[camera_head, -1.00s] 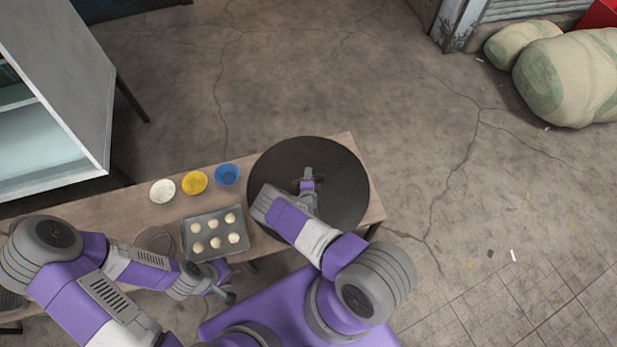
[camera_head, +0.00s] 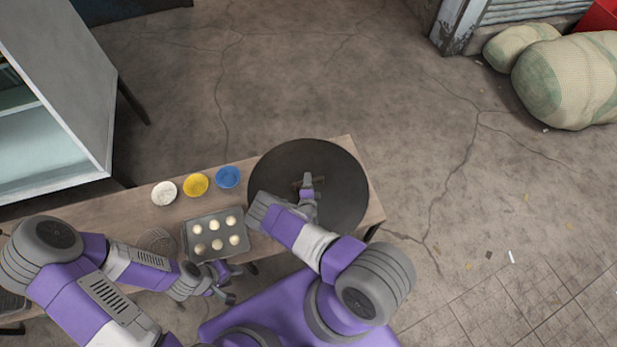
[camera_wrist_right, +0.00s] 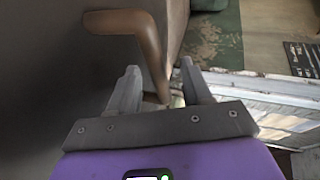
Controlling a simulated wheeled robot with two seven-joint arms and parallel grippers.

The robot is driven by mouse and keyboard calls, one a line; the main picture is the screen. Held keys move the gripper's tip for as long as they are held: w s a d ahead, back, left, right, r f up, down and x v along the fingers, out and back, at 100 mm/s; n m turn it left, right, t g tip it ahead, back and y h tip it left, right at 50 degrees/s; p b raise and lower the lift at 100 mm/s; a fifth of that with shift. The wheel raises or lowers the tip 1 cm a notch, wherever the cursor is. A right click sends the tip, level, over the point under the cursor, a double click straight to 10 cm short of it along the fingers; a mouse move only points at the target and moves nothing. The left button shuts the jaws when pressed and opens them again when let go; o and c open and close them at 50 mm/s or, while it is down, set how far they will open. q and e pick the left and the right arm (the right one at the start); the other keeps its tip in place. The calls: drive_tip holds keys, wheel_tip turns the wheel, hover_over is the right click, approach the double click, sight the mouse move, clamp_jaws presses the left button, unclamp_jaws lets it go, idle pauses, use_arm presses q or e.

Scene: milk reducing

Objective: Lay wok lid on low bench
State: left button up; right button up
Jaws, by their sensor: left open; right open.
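The wok lid (camera_head: 340,180) is a large, dark round disc over the right end of the wooden low bench (camera_head: 118,212). It appears to lie flat on the bench top. Its brown bent handle (camera_wrist_right: 150,45) shows in the right wrist view, beside the lid's dark surface (camera_wrist_right: 45,70). My right gripper (camera_head: 308,181) is over the middle of the lid. Its open fingers (camera_wrist_right: 160,78) stand on either side of the handle's lower part, and whether they touch it is unclear. My left gripper (camera_head: 228,294) is open and empty, in front of the bench below the tray.
A grey tray (camera_head: 188,248) with several dough balls sits left of the lid. White (camera_head: 164,193), yellow (camera_head: 196,185) and blue (camera_head: 228,177) bowls stand behind it. A pale cabinet (camera_head: 60,75) is at the upper left. Sacks (camera_head: 575,80) lie far right.

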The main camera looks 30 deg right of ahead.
drive_tip(key=p+v, duration=0.1)
drive_tip(key=v, duration=0.8)
drive_tip(key=shift+p, duration=0.35)
drive_tip(key=shift+d, duration=0.1)
